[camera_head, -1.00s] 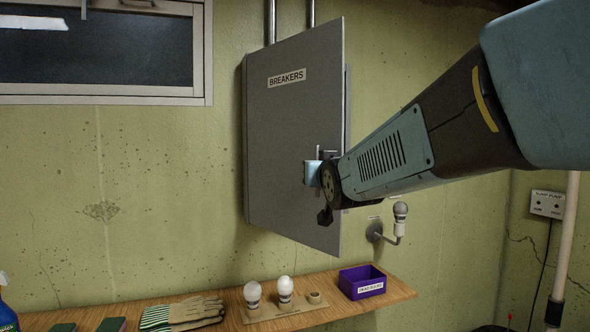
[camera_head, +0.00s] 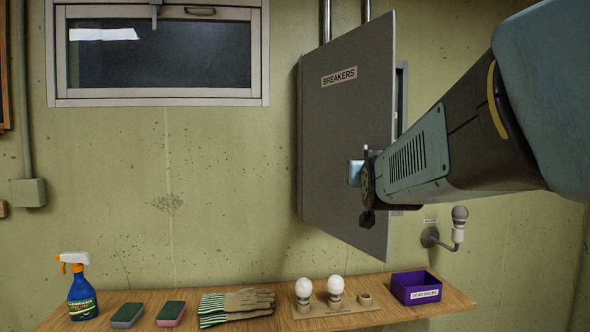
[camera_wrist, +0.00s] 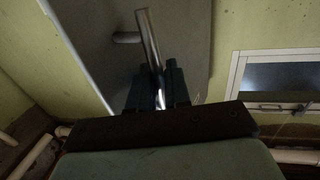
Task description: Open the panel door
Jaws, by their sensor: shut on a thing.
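The grey panel door (camera_head: 345,130) labelled BREAKERS hangs on the wall box and stands partly open, its right edge swung out from the box (camera_head: 402,95). My gripper (camera_head: 358,172) is at the door's right edge, a little below mid-height. In the wrist view my gripper (camera_wrist: 158,95) is shut on the door handle (camera_wrist: 150,45), a metal bar standing off the door face (camera_wrist: 185,40). In the body camera view the handle is mostly hidden behind my wrist.
A wooden shelf (camera_head: 250,318) below holds a spray bottle (camera_head: 82,292), sponges (camera_head: 127,315), gloves (camera_head: 238,304), bulbs (camera_head: 335,287) and a purple bin (camera_head: 416,287). A wall lamp (camera_head: 458,230) is right of the door. A window (camera_head: 160,50) is at upper left.

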